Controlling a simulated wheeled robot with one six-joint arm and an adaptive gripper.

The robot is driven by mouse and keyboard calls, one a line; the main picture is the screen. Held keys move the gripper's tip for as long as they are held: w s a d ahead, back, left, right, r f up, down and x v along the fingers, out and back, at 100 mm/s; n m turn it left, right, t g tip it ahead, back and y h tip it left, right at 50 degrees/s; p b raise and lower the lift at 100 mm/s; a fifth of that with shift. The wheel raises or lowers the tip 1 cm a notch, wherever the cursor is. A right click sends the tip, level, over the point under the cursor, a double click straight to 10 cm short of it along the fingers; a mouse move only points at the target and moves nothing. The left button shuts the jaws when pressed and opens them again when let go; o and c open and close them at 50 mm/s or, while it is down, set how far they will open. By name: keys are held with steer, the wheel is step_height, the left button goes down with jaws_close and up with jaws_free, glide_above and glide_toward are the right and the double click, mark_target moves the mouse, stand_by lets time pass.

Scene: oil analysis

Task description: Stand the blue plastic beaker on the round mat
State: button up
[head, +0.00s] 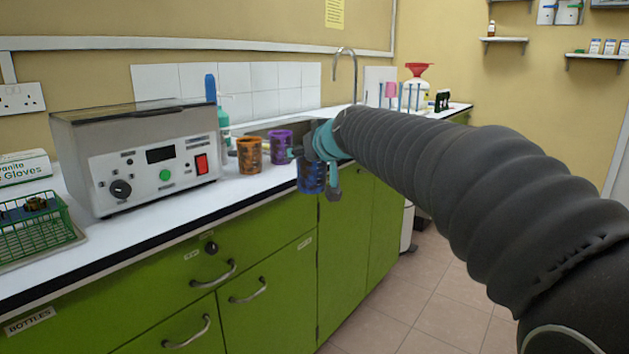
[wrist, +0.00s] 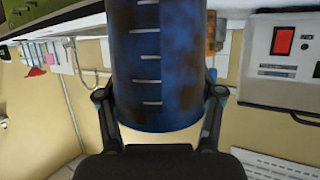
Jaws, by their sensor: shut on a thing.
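The blue plastic beaker (head: 311,178) is stained brown and held by my gripper (head: 318,158) in front of the worktop's edge, beside the green cupboards. In the wrist view the beaker (wrist: 160,65) fills the middle, with white graduation marks on its side. The two fingers of my gripper (wrist: 160,110) press on it from either side. In the head view my arm and gripper hide part of the beaker. I cannot make out the round mat in either view.
An orange beaker (head: 249,155) and a purple beaker (head: 281,147) stand on the worktop (head: 205,207), right of a grey control box (head: 140,160). A green wire basket (head: 38,228) is at the left. A tap (head: 345,65) rises behind my gripper.

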steer(key=s+d+f+m+h, duration=0.2)
steer(key=d+f, duration=0.3)
steer(key=f, duration=0.8)
steer(key=s+d+f+m+h, duration=0.2)
steer(key=d+f, duration=0.4)
steer(key=f, duration=0.7)
steer(key=s+d+f+m+h, duration=0.3)
steer(key=d+f+m+h, duration=0.1)
steer(key=f, duration=1)
steer(key=shift+d+t+h, duration=0.4)
steer(key=shift+d+h, duration=0.3)
steer(key=shift+d, duration=0.35)
steer(key=shift+d+r, duration=0.1)
